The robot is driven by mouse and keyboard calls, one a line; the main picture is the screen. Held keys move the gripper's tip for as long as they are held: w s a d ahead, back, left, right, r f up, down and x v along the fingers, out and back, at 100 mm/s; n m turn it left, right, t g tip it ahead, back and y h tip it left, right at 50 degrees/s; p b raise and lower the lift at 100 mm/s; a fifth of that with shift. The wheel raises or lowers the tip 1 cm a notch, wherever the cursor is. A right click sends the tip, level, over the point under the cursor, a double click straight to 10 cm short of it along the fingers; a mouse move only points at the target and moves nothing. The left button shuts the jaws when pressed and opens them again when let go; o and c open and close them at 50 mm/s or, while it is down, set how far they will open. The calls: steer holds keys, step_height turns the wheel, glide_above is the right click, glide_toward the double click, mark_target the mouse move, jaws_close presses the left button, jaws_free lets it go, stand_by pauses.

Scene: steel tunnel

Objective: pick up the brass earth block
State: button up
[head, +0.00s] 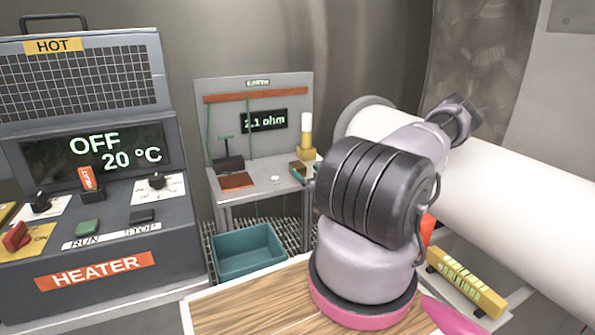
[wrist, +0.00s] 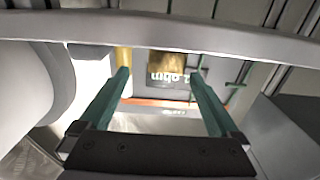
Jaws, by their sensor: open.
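The brass earth block (head: 298,167) is a small dark-gold block at the right end of the earth stand's shelf, beside a yellow post with a white top (head: 306,135). In the wrist view the gold block (wrist: 158,62) shows between and beyond my fingertips. I cannot tell whether a fingertip touches the block.
The stand's back board (head: 225,115) carries a display reading 2.1 ohm (head: 264,121). A copper plate (head: 237,181) and a black clamp (head: 229,163) are on the shelf. A teal bin (head: 249,252) is below. The heater (head: 95,220) stands left, a large white pipe (head: 490,175) right.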

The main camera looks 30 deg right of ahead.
mark_target(298, 164)
steer(key=w, duration=0.6)
steer(key=shift+w+a, duration=0.2)
steer(key=shift+w, duration=0.2)
jaws_close()
